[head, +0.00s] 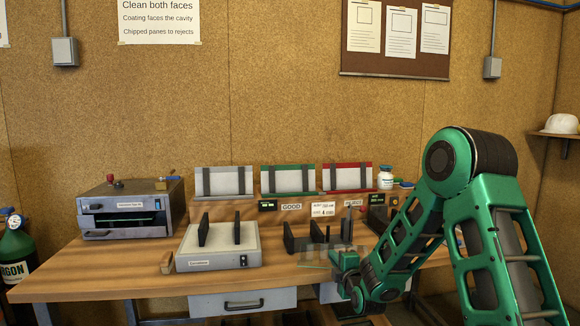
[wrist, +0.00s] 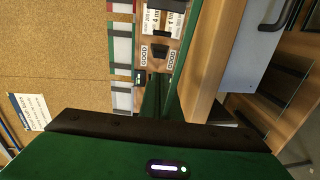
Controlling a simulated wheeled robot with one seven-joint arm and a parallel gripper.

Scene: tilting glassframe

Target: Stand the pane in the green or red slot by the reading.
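My gripper (head: 347,267) is at the front of the bench at right of centre. It appears shut on a clear glass pane (head: 318,263), whose pale green edge shows beside it. In the wrist view the pane (wrist: 181,66) appears nearly edge-on as a thin green strip; the fingertips are hard to make out. At the back stand a green-framed slot board (head: 288,180) and a red-framed one (head: 347,178). A GOOD label (head: 291,206) is below the green one. A small display (head: 267,206) has lit green digits too small to read.
A grey-framed board (head: 223,181) stands left of the green one. A pale instrument (head: 218,258) with two black uprights sits in front. A dark rack (head: 300,243) is close to my gripper. A grey boxy machine (head: 131,209) stands at left. The bench's front left (head: 100,280) is clear.

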